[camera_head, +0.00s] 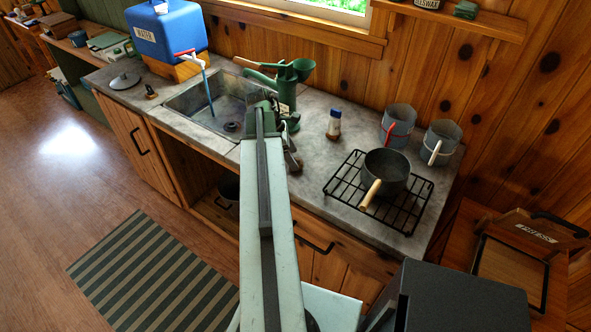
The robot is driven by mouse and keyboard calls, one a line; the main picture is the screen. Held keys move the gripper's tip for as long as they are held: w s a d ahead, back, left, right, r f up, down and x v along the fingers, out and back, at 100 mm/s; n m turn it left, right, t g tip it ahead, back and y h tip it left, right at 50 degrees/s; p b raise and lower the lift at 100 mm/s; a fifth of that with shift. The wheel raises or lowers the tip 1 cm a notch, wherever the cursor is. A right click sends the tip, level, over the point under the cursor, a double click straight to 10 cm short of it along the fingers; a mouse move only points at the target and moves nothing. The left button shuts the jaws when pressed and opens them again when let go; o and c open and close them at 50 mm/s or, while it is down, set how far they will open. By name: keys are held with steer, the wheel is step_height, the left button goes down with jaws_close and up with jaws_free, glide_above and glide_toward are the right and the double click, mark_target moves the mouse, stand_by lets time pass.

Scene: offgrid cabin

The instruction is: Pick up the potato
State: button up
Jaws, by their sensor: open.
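I cannot make out a potato in this view; it may be hidden behind my arm or too small to tell. My arm reaches from the bottom middle up over the counter. My gripper (292,158) is open at the arm's far end, beside the sink's right side and near the counter's front edge. It is small and partly hidden by the arm, and I see nothing held in it.
A blue water container (165,35) stands left. A striped rug (140,275) lies below.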

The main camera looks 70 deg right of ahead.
steer(key=b+x, duration=0.1)
steer(key=x, duration=0.2)
steer(key=shift+a, duration=0.1)
steer(key=shift+r, duration=0.2)
jaws_close()
steer(key=shift+r+p, duration=0.6)
step_height(320, 180, up, 3)
steer(key=p, duration=0.3)
steer(key=shift+r, duration=0.1)
steer(key=w+a, duration=1)
steer(key=w, duration=0.2)
steer(key=shift+a+r+p, duration=0.25)
steer(key=shift+r+p, duration=0.05)
steer(key=shift+p, duration=0.1)
steer(key=shift+w, duration=0.15)
